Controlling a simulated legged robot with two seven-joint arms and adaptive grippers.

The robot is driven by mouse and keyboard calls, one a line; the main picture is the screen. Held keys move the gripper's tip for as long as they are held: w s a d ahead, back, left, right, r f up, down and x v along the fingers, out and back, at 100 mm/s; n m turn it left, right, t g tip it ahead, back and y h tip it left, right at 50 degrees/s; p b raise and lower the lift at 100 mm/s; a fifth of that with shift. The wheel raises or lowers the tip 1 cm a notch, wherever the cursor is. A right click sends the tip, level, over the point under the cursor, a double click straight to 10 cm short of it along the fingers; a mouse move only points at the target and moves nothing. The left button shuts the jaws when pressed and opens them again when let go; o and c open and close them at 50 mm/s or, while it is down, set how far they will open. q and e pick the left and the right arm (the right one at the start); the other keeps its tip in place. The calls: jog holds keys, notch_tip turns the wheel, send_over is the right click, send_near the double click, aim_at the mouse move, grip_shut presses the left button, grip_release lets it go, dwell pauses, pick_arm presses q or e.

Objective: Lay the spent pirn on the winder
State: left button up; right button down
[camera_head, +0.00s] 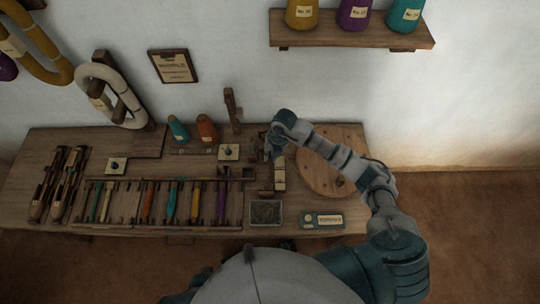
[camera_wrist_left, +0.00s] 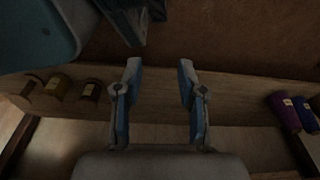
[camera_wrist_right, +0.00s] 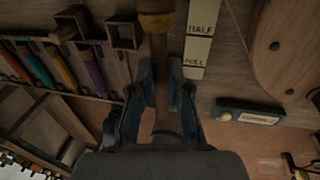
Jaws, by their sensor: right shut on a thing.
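My right gripper (camera_head: 274,150) is over the back of the bench, left of a round wooden board. In the right wrist view its fingers (camera_wrist_right: 160,85) are shut on a slim brown wooden pirn (camera_wrist_right: 161,75) with a yellow-brown band at its far end. The pirn's far end runs out of the top of that view. The head view hides the pirn behind the gripper. I cannot single out the winder with certainty; wooden parts near the right gripper are partly covered by it. My left gripper (camera_wrist_left: 159,75) is open and empty in the left wrist view.
A HALF/FULL gauge strip (camera_wrist_right: 199,40) lies beside the held pirn. The round board (camera_head: 325,170), a dark tray (camera_head: 265,212) and a labelled device (camera_head: 322,220) are close by. An upright post (camera_head: 232,105) stands behind.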

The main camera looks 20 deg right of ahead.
jog(key=shift+f, duration=0.15)
jog(key=shift+a+f, duration=0.1)
jog(key=shift+a, duration=0.15)
jog(key=b+x, duration=0.1)
jog(key=x, duration=0.1)
jog(key=b+x, duration=0.2)
jog(key=shift+d, duration=0.45)
jog(key=shift+a+f+b, duration=1.1)
jog(key=shift+f, duration=0.15)
jog(key=shift+d+f+b, duration=0.4)
jog(key=shift+d+f, duration=0.2)
jog(key=shift+f, duration=0.3)
jog(key=shift+d+f, duration=0.3)
jog(key=shift+d, duration=0.05)
jog(key=shift+a, duration=0.75)
jog(key=c, duration=1.2)
grip_release()
jog(key=shift+d, duration=0.2)
jog(key=shift+o, duration=0.8)
jog(key=shift+d, duration=0.35)
pick_arm(q)
jog(key=w+r, duration=0.2)
jog(key=r, duration=0.5)
jog(key=w+r, duration=0.3)
jog(key=r, duration=0.5)
jog(key=shift+w+t, duration=0.3)
